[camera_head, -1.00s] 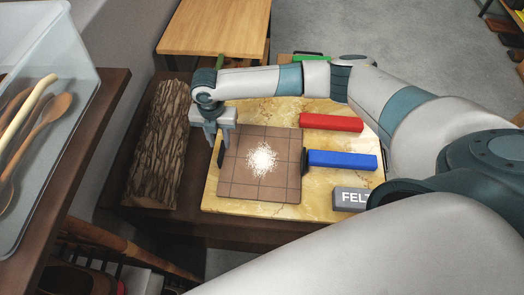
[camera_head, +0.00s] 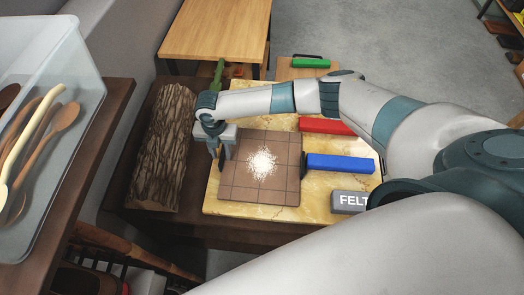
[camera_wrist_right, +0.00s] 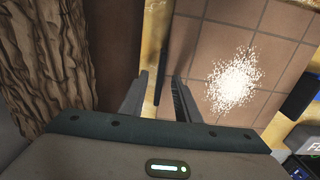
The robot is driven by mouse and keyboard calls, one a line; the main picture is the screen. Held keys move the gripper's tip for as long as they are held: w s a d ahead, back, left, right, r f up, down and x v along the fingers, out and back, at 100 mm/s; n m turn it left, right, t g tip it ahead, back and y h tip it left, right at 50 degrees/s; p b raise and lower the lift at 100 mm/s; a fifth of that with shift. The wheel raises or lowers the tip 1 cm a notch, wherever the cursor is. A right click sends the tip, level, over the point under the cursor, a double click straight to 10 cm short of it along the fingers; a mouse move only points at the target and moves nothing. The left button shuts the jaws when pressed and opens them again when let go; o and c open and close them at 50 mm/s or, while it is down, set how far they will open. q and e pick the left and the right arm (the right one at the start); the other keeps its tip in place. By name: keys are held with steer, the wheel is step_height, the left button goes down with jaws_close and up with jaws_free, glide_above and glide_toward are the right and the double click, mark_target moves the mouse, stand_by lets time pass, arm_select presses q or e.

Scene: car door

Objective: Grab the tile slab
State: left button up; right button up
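The tile slab (camera_head: 236,185) is a brown square with grid lines and a patch of white powder on it. The slab also shows in the right wrist view (camera_wrist_right: 222,40). My right gripper (camera_head: 220,153) is at the slab's left edge. My left gripper is not in view.
A bark-covered log (camera_head: 160,150) lies left of the board (camera_head: 245,211). Red (camera_head: 325,126) and blue (camera_head: 340,162) blocks and a grey felt block (camera_head: 350,201) lie right of the slab. A clear bin of wooden spoons (camera_head: 45,140) stands at far left. My right arm spans the board's back.

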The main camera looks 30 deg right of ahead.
steer(key=shift+c, duration=0.3)
jaws_close()
stand_by(1.3)
